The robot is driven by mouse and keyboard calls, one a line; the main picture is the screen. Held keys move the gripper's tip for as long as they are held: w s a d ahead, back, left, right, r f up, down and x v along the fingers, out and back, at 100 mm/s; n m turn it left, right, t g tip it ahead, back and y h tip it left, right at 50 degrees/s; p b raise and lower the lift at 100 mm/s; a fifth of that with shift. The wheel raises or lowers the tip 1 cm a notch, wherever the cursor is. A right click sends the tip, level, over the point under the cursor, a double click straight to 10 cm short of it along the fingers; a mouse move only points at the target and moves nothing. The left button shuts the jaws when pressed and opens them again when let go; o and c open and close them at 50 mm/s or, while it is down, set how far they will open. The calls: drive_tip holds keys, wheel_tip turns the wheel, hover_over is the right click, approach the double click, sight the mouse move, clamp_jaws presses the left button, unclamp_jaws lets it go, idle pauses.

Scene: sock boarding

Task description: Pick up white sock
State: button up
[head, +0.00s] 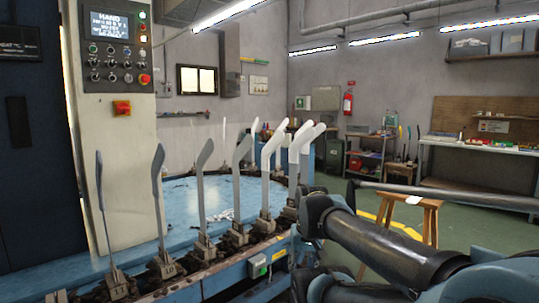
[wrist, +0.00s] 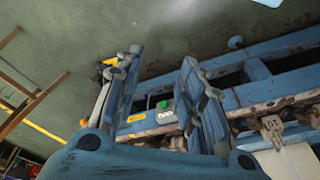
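A small white flat thing (head: 413,200) lies on a wooden stool (head: 428,206) at the right of the head view. It may be the white sock, but it is too small to tell. Several upright foot-shaped boards stand around the blue machine. The ones at the far right (head: 299,142) look whiter than the grey ones (head: 203,182); I cannot tell whether socks cover them. My gripper (wrist: 158,62) shows in the wrist view with its two fingers wide apart and nothing between them. It is over the machine's edge and the green floor. I cannot make it out in the head view.
The blue round machine (head: 180,205) fills the left, with a rail and a green-button box (head: 258,266) at its front edge. The control panel (head: 110,50) stands behind. A workbench (head: 480,147) is at the far right.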

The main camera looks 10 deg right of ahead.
drive_tip(key=w+a+r+m+t+y, duration=0.1)
drive_tip(key=w+a+r+m+y, duration=0.35)
drive_tip(key=w+r+m, duration=0.35)
drive_tip(key=m+t+y, duration=0.6)
drive_tip(key=m+t, duration=0.5)
drive_tip(key=m, duration=1)
approach(284, 139)
drive_tip(key=x, duration=0.9)
drive_tip(key=shift+w+a, duration=0.2)
drive_tip(key=shift+r+x, duration=0.15)
drive_tip(key=shift+x, duration=1.15)
drive_tip(key=shift+r+x, duration=0.15)
drive_tip(key=shift+x, duration=1.15)
clamp_jaws()
